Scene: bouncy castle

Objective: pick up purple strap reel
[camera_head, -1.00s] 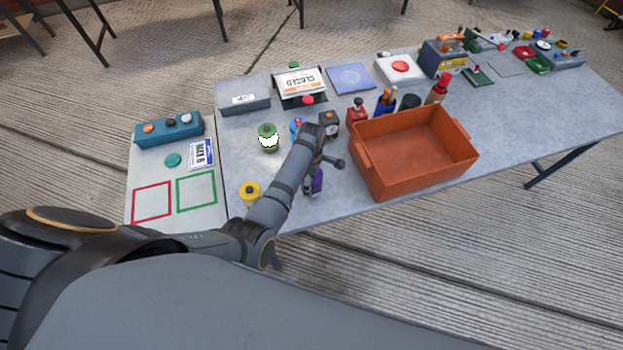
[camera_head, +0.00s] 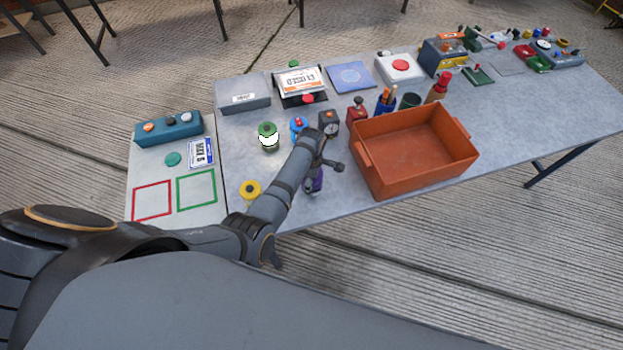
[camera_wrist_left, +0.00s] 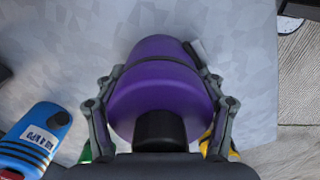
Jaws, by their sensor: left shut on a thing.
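The purple strap reel (camera_wrist_left: 160,90) fills the middle of the left wrist view, with a dark band and a black knob at its near end. My left gripper (camera_wrist_left: 160,105) has a finger on each side of it and is shut on it. In the head view the reel (camera_head: 315,182) is mostly hidden under my left gripper (camera_head: 316,172), close to the table's front edge. I cannot tell whether the reel still touches the table. My right gripper is not in view.
An orange bin (camera_head: 415,150) stands right of the gripper. A yellow reel (camera_head: 250,189), a green-topped one (camera_head: 267,135) and a blue one (camera_head: 298,125) stand left and behind. A board with red and green squares (camera_head: 215,207) lies at the table's left end.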

